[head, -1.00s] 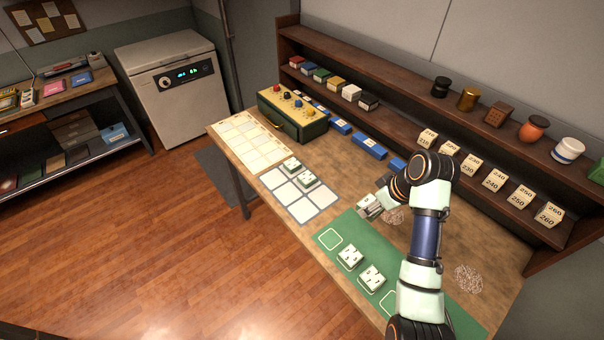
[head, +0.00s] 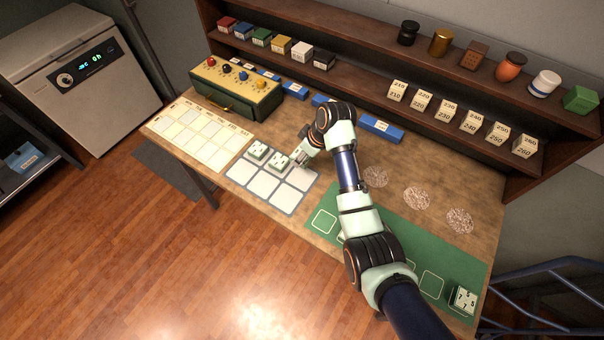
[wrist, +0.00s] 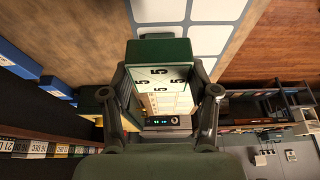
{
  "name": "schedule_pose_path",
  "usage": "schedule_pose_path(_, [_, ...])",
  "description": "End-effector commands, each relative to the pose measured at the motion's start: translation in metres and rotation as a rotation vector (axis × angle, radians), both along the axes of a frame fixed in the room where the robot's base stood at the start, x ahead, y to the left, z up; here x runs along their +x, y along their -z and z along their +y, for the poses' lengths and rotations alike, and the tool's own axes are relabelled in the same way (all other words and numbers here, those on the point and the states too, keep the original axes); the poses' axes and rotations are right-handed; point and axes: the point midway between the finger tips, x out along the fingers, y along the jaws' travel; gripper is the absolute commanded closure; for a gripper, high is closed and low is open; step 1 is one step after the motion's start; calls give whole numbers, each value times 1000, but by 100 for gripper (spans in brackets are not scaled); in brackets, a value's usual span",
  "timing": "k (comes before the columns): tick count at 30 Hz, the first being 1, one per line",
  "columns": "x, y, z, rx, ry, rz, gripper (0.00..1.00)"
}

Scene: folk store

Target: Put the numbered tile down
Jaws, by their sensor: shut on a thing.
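My gripper (head: 299,160) is at the top right cell of the white six-cell board (head: 240,189). It is shut on the numbered tile, a white and green block marked with several 5s, which shows between the fingers in the wrist view (wrist: 160,77). In the head view the gripper mostly hides this tile, and I cannot tell whether it touches the board. Two other numbered tiles stand in the board's top row, one at the left (head: 257,150) and one in the middle (head: 278,161), beside my gripper. The bottom row is empty.
A cream chart (head: 200,134) lies left of the board. A knobbed green box (head: 240,90) and blue blocks (head: 381,129) stand behind.

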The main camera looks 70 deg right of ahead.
Motion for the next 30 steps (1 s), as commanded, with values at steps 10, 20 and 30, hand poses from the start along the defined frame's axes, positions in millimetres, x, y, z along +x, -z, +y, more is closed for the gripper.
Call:
schedule_pose_path(10, [0, 68, 0, -1, 0, -1, 81])
schedule_pose_path(20, [0, 108, 0, 1, 1, 1, 81])
schedule_pose_path(30, [0, 112, 0, 0, 0, -1, 81])
